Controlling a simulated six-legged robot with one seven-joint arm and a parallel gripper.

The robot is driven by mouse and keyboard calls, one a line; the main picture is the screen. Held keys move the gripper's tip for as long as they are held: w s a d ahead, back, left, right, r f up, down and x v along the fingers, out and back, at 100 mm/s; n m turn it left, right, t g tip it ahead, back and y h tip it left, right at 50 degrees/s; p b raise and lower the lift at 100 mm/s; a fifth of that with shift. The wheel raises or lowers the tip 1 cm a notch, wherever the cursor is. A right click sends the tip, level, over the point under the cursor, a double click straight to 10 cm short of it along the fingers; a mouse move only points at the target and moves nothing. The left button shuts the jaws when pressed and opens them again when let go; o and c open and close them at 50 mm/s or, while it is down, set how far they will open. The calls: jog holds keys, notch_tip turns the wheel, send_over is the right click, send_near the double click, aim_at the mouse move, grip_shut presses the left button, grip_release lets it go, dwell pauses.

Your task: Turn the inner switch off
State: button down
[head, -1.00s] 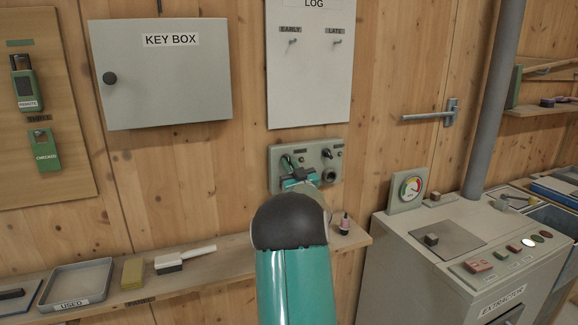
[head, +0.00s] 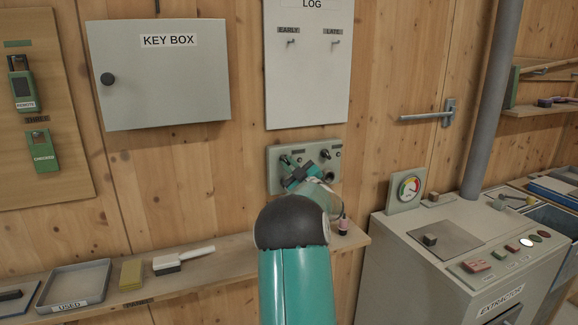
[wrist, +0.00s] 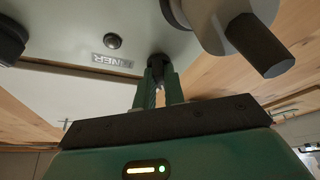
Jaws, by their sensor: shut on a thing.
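The grey switch panel (head: 275,180) is on the wooden wall below the log board. My gripper (head: 289,166) is at its left half, tilted, and covers most of the left switch. In the wrist view my gripper's fingers (wrist: 160,78) are closed around a dark switch lever (wrist: 158,60) standing out from the panel face (wrist: 75,28). Beside it a label (wrist: 112,60) shows the letters "NER"; the rest is hidden. A second dark switch (head: 326,154) sits on the panel's right half, clear of my gripper. The tip of the held lever is hidden between the fingers.
A round grey fitting with a dark stub (wrist: 258,42) stands close to my fingers in the wrist view. The extractor cabinet (head: 400,260) stands at right.

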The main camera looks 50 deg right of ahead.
jog(key=c, duration=1.5)
grip_release()
jog(key=v, duration=1.4)
jog(key=shift+d, duration=0.1)
